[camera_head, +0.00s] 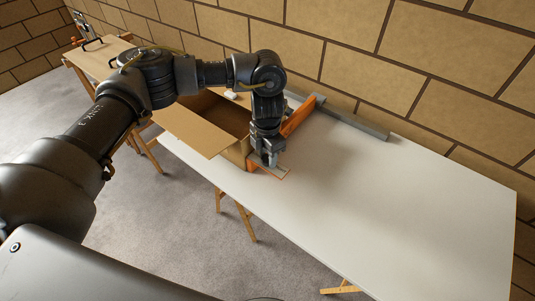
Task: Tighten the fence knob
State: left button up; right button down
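An orange fence-like piece (301,117) stands on the white tabletop beside my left wrist, with a grey rail (352,123) running along the back of the table behind it. My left gripper (271,164) points down at the front end of the orange parts, low over the tabletop near its front edge. I cannot make out the knob; the gripper and wrist may cover it. The gripper's fingers are small and dark here, and I cannot tell whether they are open or shut on something. My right gripper is not in view.
An open cardboard box (205,125) stands just left of the gripper, its flap sticking out over the front edge. The white table (400,205) is clear to the right. A wooden bench (103,60) is at the far left. A brick wall runs behind.

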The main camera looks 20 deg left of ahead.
aim_at(267, 158)
pick_arm(q)
jog(key=shift+o, duration=1.4)
notch_tip(267, 158, up, 11)
jog(key=shift+b, duration=0.4)
jog(key=shift+f, duration=0.15)
